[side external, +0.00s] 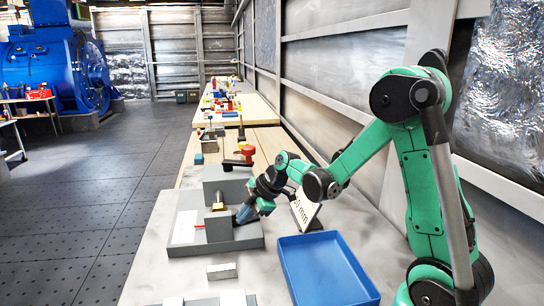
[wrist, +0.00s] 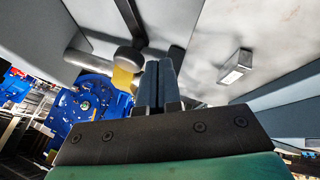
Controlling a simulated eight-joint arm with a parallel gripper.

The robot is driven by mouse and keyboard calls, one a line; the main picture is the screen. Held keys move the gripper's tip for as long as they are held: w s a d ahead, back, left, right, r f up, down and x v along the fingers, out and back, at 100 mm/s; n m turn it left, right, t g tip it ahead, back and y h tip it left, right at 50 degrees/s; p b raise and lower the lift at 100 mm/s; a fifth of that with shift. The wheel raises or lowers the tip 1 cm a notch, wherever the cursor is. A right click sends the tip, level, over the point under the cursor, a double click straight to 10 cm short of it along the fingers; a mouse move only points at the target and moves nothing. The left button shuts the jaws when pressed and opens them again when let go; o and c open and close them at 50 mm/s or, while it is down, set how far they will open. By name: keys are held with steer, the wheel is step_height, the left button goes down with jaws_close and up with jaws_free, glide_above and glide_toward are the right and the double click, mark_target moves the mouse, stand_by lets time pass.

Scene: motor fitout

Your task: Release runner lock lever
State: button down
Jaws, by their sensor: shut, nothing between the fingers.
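A grey fixture with a flat base plate (side external: 185,245) and grey blocks stands on the bench. A small lever-like part with a yellow piece (side external: 218,205) sits between the blocks; I take it for the runner lock lever. In the wrist view the yellow piece (wrist: 123,79) shows beside a rounded grey-brown end. My gripper (side external: 243,215) is low over the right part of the fixture, beside the near block. Its dark blue fingers (wrist: 158,82) are shut and empty, just right of the yellow piece in the wrist view. Whether they touch it, I cannot tell.
A blue tray (side external: 322,270) lies to the right. A white card (side external: 306,210) stands near my arm. A small metal block (side external: 221,271) lies in front of the fixture. A red-and-black handle (side external: 240,158) is behind it.

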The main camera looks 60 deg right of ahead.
steer(key=shift+w+d+f, duration=0.1)
steer(key=shift+w+d, duration=0.1)
steer(key=shift+w, duration=0.35)
steer(key=shift+w+m+h, duration=0.3)
steer(key=shift+m+h, duration=0.4)
steer(key=shift+m, duration=0.5)
steer(key=shift+w, duration=0.45)
steer(key=shift+v, duration=2.85)
steer(key=shift+s+a, duration=0.1)
